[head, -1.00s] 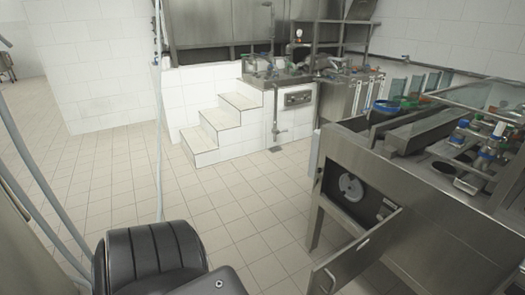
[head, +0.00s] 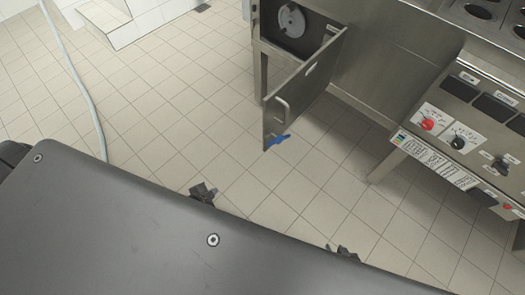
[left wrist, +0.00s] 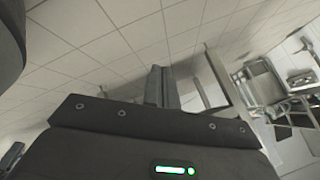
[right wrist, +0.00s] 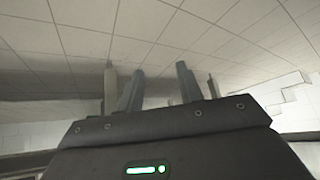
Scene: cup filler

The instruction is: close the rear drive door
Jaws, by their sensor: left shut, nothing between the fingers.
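The rear drive door (head: 305,88) is a steel panel with a bar handle. It stands swung open from the machine's end, with a blue piece at its lower corner. Behind it the drive opening (head: 310,40) shows a pale round wheel (head: 292,23). My left gripper (head: 203,191) is below and left of the door, apart from it; its fingers are together and empty in the left wrist view (left wrist: 161,86). My right gripper (head: 343,252) is lower and further right, clear of the door; its fingers are apart with nothing between them in the right wrist view (right wrist: 158,88).
The steel machine body (head: 375,62) stands at the upper right on legs. A control panel (head: 470,125) with knobs and switches juts out at the right. A grey hose (head: 78,80) hangs at the left. The tiled floor (head: 180,115) in between is clear.

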